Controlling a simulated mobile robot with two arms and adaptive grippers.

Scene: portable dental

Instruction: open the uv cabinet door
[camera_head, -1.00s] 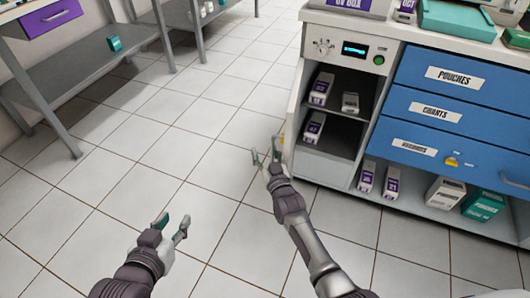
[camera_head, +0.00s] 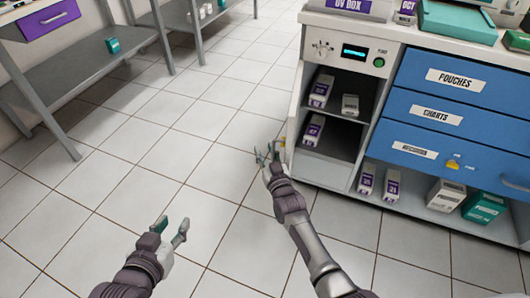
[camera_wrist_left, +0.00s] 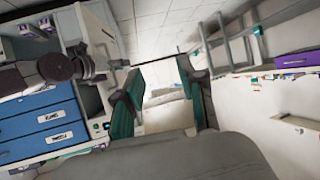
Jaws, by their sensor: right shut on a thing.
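The UV cabinet (camera_head: 327,168) stands at right with its front uncovered, and purple-and-white boxes show on its two inner shelves. Its door (camera_head: 296,100) is swung out and seen nearly edge-on at the cabinet's left side. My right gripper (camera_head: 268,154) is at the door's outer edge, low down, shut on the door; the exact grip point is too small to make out. My left gripper (camera_head: 172,231) is open and empty over the floor. Its spread teal fingers show in the left wrist view (camera_wrist_left: 163,100), where my right arm appears at left.
Blue drawers (camera_head: 440,112) are right of the cabinet, with boxes (camera_head: 445,195) on a low shelf below. A control panel with a green button (camera_head: 379,62) is above the opening. A grey shelf rack (camera_head: 85,75) stands at left. The tiled floor between is clear.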

